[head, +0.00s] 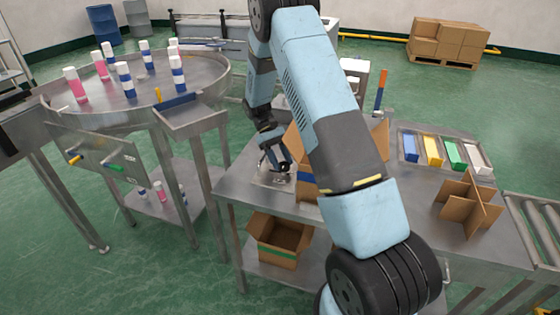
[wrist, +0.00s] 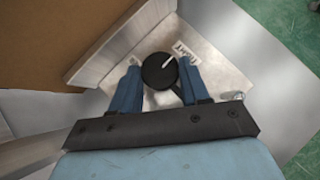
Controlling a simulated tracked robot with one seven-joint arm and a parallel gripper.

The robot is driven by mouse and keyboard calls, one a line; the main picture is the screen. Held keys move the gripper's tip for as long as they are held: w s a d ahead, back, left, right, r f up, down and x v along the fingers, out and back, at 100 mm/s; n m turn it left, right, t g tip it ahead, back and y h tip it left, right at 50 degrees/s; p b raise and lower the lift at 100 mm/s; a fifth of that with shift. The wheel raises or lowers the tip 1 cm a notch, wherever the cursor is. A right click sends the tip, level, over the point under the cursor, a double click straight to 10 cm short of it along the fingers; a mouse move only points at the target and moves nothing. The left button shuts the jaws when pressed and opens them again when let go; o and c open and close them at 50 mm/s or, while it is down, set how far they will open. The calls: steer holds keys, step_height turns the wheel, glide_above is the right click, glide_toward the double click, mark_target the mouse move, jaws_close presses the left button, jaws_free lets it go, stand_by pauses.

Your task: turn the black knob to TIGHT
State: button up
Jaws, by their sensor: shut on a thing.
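The black knob (wrist: 160,70) is round, with a white pointer line on its top. It sits on a metal plate (wrist: 215,75) with white labels on either side, too small to read. In the wrist view the pointer is aimed to the upper right, toward the right-hand label (wrist: 185,50). My gripper (wrist: 160,78) has its two blue fingers on either side of the knob, shut on it. In the head view my gripper (head: 276,160) is low over the plate on the table, and the knob is mostly hidden by the fingers.
An open cardboard box (wrist: 60,40) stands close beside the plate. A round metal table (head: 205,70) with several cans stands at the left. Colored bins (head: 432,151) and a cardboard divider (head: 468,203) are on the right of the bench. A box (head: 278,240) lies on the lower shelf.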

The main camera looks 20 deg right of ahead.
steer(key=shift+d+m, duration=0.1)
steer(key=shift+m, duration=0.3)
steer(key=o, duration=1.1)
steer(key=shift+c, duration=0.2)
steer(key=shift+w, duration=0.15)
steer(key=v, duration=1.3)
steer(key=shift+w+d+r, duration=0.2)
steer(key=shift+w, duration=0.1)
steer(key=shift+y, duration=0.3)
